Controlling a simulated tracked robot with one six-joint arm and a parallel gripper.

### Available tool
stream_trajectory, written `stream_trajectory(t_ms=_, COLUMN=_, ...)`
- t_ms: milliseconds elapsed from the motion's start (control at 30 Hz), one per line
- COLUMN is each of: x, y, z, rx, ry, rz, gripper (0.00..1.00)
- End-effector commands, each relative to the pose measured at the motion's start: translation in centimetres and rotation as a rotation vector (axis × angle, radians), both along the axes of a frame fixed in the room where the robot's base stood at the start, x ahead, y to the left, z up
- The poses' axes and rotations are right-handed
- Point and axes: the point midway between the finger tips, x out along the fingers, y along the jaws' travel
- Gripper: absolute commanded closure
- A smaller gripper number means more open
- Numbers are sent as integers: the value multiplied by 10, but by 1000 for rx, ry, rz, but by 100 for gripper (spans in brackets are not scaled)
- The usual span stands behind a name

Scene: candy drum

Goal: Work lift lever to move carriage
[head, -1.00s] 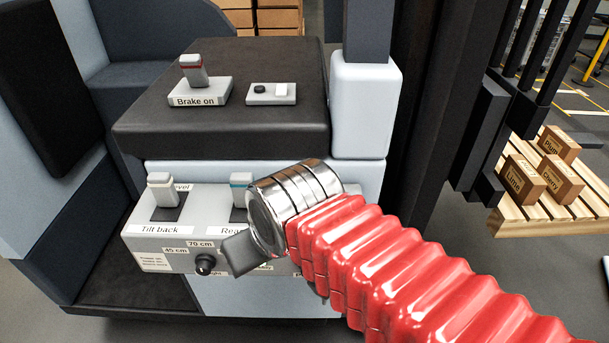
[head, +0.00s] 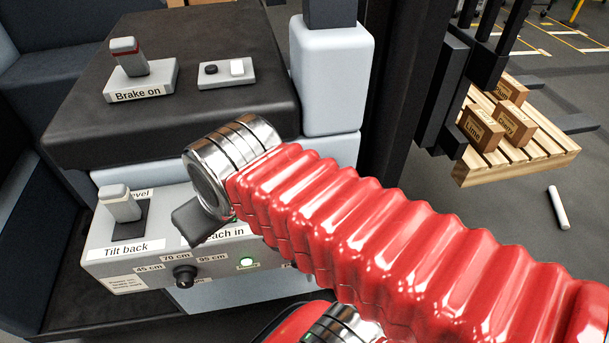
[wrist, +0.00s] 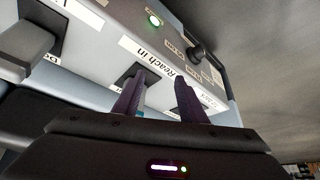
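The grey control panel (head: 215,262) has a tilt lever (head: 120,203) marked "Tilt back" and a "Reach in" label. The arm hides the panel's right part in the head view. In the wrist view, my gripper (wrist: 160,80) is open, its two dark fingers apart over the panel. A pale, teal-banded lever (wrist: 140,98) shows between them beside the left finger, by the "Reach in" label; contact is unclear. Another grey lever (wrist: 20,50) stands at the left of the wrist view. Its label is cut off, so I cannot tell whether it is the lift lever.
A dark knob (head: 185,275) sits beside 45, 70 and 95 cm marks. A green light (head: 247,262) is lit. A "Brake on" lever (head: 127,58) stands on the black top. Right are the dark mast (head: 400,110) and a wooden pallet (head: 545,160) with labelled boxes.

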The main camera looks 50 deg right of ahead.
Motion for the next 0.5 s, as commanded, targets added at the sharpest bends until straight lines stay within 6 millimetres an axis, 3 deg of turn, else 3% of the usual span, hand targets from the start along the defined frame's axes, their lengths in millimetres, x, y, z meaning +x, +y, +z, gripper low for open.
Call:
stream_trajectory(t_ms=167, x=3, y=-13, z=9, rx=-1, ry=32, rz=-45, gripper=49)
stream_trajectory(t_ms=233, x=5, y=-27, z=16, rx=1, ry=59, rz=-76, gripper=44)
stream_trajectory(t_ms=500, x=7, y=-88, z=53, rx=22, ry=210, rz=-262, gripper=44)
